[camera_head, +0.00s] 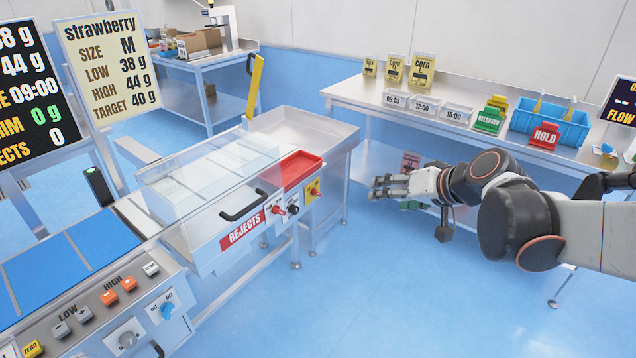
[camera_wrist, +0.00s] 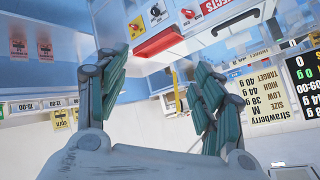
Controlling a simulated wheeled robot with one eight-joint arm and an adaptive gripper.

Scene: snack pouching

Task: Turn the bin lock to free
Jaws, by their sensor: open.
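The rejects bin (camera_head: 218,240) has a red REJECTS label and a black handle (camera_head: 244,206) on its front. To the right of the label are a red knob (camera_head: 279,210) and a black knob (camera_head: 293,208); a yellow panel (camera_head: 313,190) with a red switch sits further right. The small lettering that would tell the lock apart is unreadable. In the wrist view the red knob (camera_wrist: 188,14) and black knob (camera_wrist: 157,10) are upside down near the top edge. My gripper (camera_head: 384,187) is open and empty, right of the panel and apart from it; its two fingers (camera_wrist: 160,65) show spread in the wrist view.
A red tray (camera_head: 300,165) sits on top of the machine beside the clear cover (camera_head: 205,175). A steel chute table (camera_head: 340,136) stands behind. A bench (camera_head: 365,95) with pouches, a blue bin (camera_head: 550,122) and signs runs behind my arm. Floor between is clear.

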